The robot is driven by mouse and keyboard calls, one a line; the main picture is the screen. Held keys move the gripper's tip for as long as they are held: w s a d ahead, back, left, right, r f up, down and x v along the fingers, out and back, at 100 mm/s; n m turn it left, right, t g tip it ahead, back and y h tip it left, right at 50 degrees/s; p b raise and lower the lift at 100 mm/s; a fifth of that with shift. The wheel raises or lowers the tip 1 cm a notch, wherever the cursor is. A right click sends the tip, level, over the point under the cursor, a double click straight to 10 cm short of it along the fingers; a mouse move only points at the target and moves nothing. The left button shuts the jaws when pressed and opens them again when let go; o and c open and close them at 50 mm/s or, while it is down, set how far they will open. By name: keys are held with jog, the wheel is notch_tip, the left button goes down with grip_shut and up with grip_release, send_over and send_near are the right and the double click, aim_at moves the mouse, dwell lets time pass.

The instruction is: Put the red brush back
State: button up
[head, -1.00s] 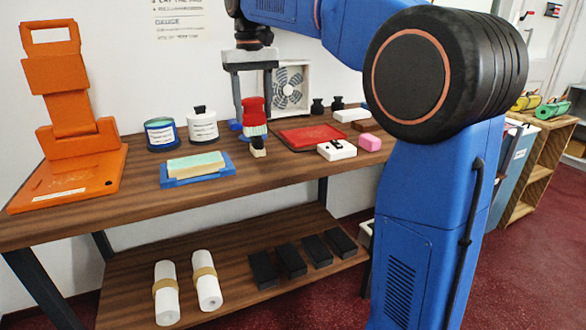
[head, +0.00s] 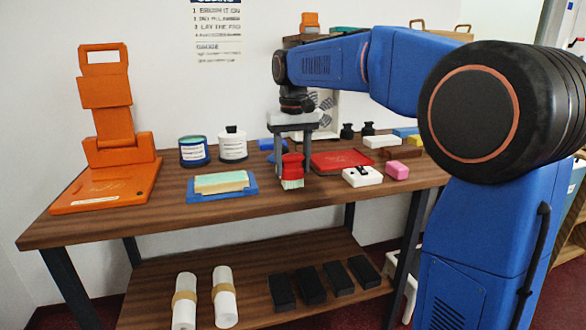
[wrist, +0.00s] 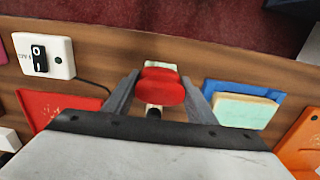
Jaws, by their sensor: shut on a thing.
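The red brush (head: 292,165) has a rounded red top and a pale green lower end. My gripper (head: 294,172) is shut on it, one finger on each side, over the counter just left of the red tray (head: 343,159). In the wrist view the brush's red top (wrist: 161,88) sits between the fingertips (wrist: 160,84), with the pale green part showing past it. A small pale and black item (wrist: 153,109) shows beside the red top, partly hidden. I cannot tell whether the brush touches the counter.
A blue tray (head: 250,190) with a pale green block lies to the left. A white switch box (head: 362,177) and pink block (head: 397,170) lie to the right.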

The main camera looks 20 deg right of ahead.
jog(key=shift+f, duration=0.7)
jog(key=o, duration=1)
jog(key=shift+f, duration=0.1)
jog(key=shift+o, duration=0.2)
notch_tip(320, 180, up, 12)
jog(key=shift+r, duration=0.15)
jog(key=s+d+f+t, duration=0.2)
jog(key=s+d+f, duration=0.1)
jog(key=s+f, duration=1)
jog(key=s+d+f+t, duration=0.2)
jog(key=s+d+f, duration=0.2)
jog(key=s+f, duration=1)
jog(key=s, duration=0.6)
jog(key=shift+s+f+t, duration=0.15)
jog(key=shift+t, duration=0.25)
